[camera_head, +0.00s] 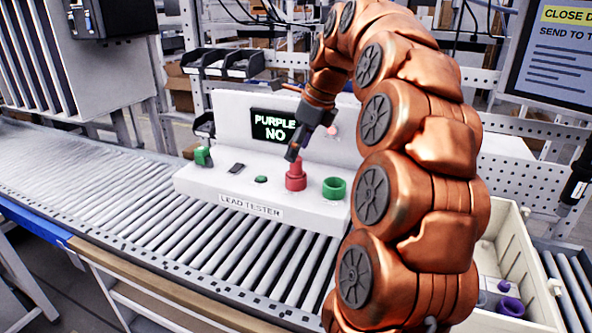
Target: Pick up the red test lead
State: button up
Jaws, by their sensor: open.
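A red upright cylinder with a wider base (296,176), which looks like the red test lead in its socket, stands on the front of the white lead tester (235,197). My gripper (293,153) is open, its dark fingers just above the red piece and slightly left of its top. I cannot tell whether they touch it. A green ring-shaped socket (334,188) sits to the right of the red piece. The tester's screen (273,126) reads "PURPLE NO" and is partly covered by my gripper.
The tester stands on a roller conveyor (120,205). A green piece (203,156) is at the tester's left end. A pale bin (522,262) at the right holds a purple piece (510,307). Black trays (223,63) are behind the tester. My arm hides the tester's right end.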

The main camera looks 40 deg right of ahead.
aim_at(298, 158)
jog(key=d, duration=0.1)
jog(key=d+m, duration=0.2)
jog(key=shift+w+d+r, duration=0.1)
jog(key=shift+w+r, duration=0.15)
jog(key=shift+r, duration=0.05)
jog(key=shift+w+a+f+t+p, duration=0.15)
jog(key=shift+w+f+p, duration=0.1)
jog(key=shift+f, duration=0.3)
jog(key=shift+w+a+f+t+p, duration=0.1)
jog(key=shift+w+f+t+p, duration=0.1)
jog(key=shift+f, duration=0.35)
jog(key=shift+a+p+x, duration=0.2)
jog(key=shift+p+x, duration=0.55)
jog(key=shift+x, duration=0.5)
jog(key=shift+p+x, duration=0.3)
jog(key=shift+x, duration=0.95)
jog(key=shift+d, duration=0.1)
grip_shut()
